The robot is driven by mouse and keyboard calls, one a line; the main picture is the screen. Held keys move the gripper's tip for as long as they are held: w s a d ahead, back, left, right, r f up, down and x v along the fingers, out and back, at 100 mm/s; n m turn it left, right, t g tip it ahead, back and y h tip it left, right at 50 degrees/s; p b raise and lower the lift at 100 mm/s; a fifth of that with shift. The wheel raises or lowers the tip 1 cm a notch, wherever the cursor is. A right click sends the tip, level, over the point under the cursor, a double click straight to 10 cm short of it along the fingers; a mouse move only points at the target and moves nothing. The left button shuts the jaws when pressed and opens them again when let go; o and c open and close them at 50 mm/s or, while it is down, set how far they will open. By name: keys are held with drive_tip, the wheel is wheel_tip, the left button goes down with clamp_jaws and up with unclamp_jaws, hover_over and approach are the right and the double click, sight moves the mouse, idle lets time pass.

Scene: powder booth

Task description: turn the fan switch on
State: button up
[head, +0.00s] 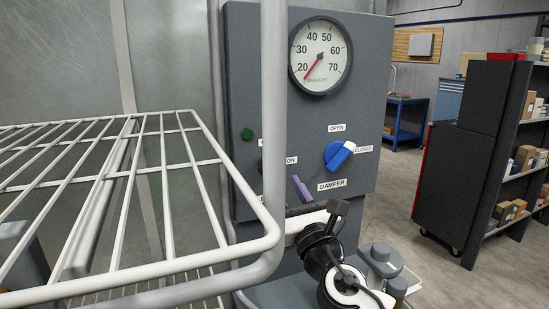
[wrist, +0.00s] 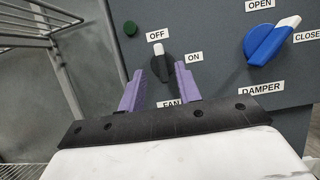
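The fan switch (wrist: 161,64) is a black rotary knob with a white-tipped pointer on a dark grey panel (head: 240,60). In the wrist view its pointer aims up at the OFF label (wrist: 158,35); the ON label (wrist: 194,57) is to its right. My gripper (wrist: 159,76) is open, with one purple finger on each side of the knob in the picture. I cannot tell whether either finger touches it. The FAN label below is partly covered. In the head view one purple finger of my gripper (head: 301,190) shows, and a rack post mostly hides the switch.
The blue damper knob (head: 338,154) sits right of the switch, its white tip pointing up and right. A green button (wrist: 130,28) is up-left of it. A draught gauge (head: 320,56) is above. A wire rack (head: 190,265) and its post stand close at left.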

sight(274, 164)
drive_tip(key=p+x, duration=0.2)
drive_tip(key=x, duration=0.5)
drive_tip(key=shift+s, duration=0.1)
clamp_jaws()
